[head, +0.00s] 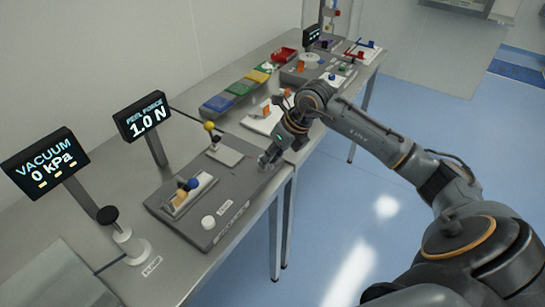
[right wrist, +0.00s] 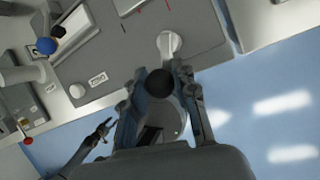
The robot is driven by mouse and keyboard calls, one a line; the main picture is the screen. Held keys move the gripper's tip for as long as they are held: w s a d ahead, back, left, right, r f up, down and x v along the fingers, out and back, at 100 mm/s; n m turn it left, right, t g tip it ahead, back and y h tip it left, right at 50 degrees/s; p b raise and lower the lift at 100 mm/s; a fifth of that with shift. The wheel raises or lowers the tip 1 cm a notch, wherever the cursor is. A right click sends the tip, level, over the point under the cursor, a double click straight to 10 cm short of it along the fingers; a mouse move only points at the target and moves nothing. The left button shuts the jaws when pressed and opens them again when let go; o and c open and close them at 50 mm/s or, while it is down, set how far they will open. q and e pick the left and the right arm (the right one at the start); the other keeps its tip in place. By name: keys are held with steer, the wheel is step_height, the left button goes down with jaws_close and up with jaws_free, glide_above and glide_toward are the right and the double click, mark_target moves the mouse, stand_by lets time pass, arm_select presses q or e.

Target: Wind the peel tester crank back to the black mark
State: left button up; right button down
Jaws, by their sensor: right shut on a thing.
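The peel tester's grey base plate (head: 190,228) lies on the near bench. In the right wrist view the crank shows as a white hub (right wrist: 169,42) with a round black knob (right wrist: 159,83) below it. My right gripper (right wrist: 159,88) is shut on this knob, one finger on each side. In the head view, my right gripper (head: 268,160) is at the plate's right end and hides most of the crank.
The peel force display (head: 144,118) reads 1.0 N and the vacuum display (head: 42,163) reads 0 kPa. A blue ball (head: 193,184) and a white round knob (head: 208,222) stand on the plate. Coloured trays (head: 237,87) lie farther back. Floor right of the bench is clear.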

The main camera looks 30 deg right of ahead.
steer(key=m, duration=0.1)
steer(key=a+m+h+b, duration=0.1)
steer(key=m, duration=0.1)
steer(key=shift+w+a+f+t+b, duration=0.1)
steer(key=shift+a+t+b, duration=0.05)
steer(key=shift+t+b, duration=0.15)
steer(key=m, duration=0.1)
steer(key=a+m+h+b, duration=0.1)
steer(key=m+b, duration=0.1)
steer(key=m, duration=0.1)
steer(key=shift+w+a+h, duration=0.15)
steer(key=shift+w+h, duration=0.15)
steer(key=shift+h, duration=0.1)
steer(key=m+h+b, duration=0.1)
steer(key=m, duration=0.1)
steer(key=w+a+m, duration=0.1)
steer(key=m, duration=0.1)
steer(key=shift+h+b, duration=0.4)
steer(key=shift+w+a+m+h+b, duration=0.15)
steer(key=shift+w+m+h+b, duration=0.1)
steer(key=shift+m, duration=0.45)
steer(key=shift+w+a+m+h+b, duration=0.1)
steer(key=shift+w+m+h+b, duration=0.1)
steer(key=shift+m, duration=0.5)
steer(key=shift+r, duration=0.2)
steer(key=c, duration=1)
jaws_free()
